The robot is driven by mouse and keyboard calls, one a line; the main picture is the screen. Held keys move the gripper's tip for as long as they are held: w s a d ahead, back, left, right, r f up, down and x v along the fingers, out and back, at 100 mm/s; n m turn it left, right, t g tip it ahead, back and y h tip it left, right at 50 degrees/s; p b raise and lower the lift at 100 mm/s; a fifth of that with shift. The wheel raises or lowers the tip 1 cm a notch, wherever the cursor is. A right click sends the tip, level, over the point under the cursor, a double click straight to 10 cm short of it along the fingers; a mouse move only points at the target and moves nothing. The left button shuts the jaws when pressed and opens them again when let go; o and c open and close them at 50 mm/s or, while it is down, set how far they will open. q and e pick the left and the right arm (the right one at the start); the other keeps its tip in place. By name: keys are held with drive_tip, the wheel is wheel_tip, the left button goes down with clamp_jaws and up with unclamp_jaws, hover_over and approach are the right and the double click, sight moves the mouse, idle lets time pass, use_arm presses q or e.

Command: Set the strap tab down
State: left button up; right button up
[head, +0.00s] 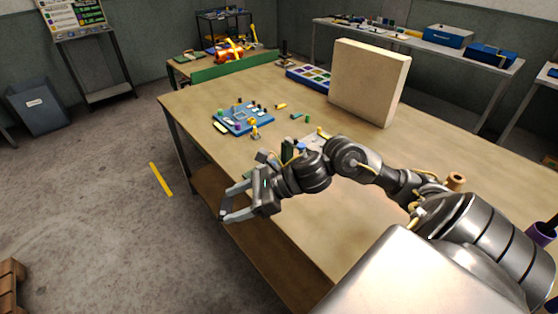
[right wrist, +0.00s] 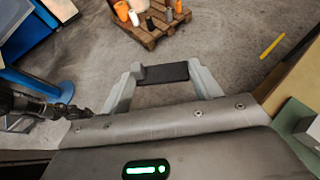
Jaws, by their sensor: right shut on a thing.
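My right gripper (head: 224,203) is out past the left long edge of the wooden workbench, over the floor side. In the right wrist view its two grey fingers (right wrist: 166,73) are shut on a small dark bar, which I take to be the strap tab (right wrist: 165,73). The tab spans the gap between the fingertips and hangs in the air, touching no surface that I can see. In the head view the tab is too small to make out clearly. My left gripper is not in view.
The wooden workbench (head: 290,205) carries a blue tray of small parts (head: 243,118), several loose pieces, a multicoloured compartment tray (head: 309,77) and an upright beige panel (head: 368,82). A wooden pallet with bottle-like items (right wrist: 150,28) stands on the floor. Yellow floor tape (head: 160,179) lies left of the bench.

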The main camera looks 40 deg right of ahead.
drive_tip(key=shift+s+d, duration=0.1)
drive_tip(key=shift+d, duration=0.1)
drive_tip(key=shift+w, duration=0.2)
drive_tip(key=w+d+m+t+h, duration=0.5)
drive_tip(key=w+d+m+h, duration=0.2)
drive_tip(key=d+m+h, duration=0.4)
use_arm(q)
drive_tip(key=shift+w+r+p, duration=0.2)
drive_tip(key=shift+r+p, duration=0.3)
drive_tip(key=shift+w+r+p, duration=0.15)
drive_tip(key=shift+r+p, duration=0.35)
use_arm(e)
drive_tip(key=w+d+f, duration=0.3)
drive_tip(key=d+f, duration=0.1)
drive_tip(key=d, duration=0.2)
drive_tip(key=w+d+f+y, duration=0.1)
drive_tip(key=w+d+f, duration=0.3)
drive_tip(key=d, duration=0.2)
drive_tip(key=shift+w+f+n, duration=0.25)
drive_tip(key=shift+f+n, duration=0.05)
drive_tip(key=shift+n, duration=0.1)
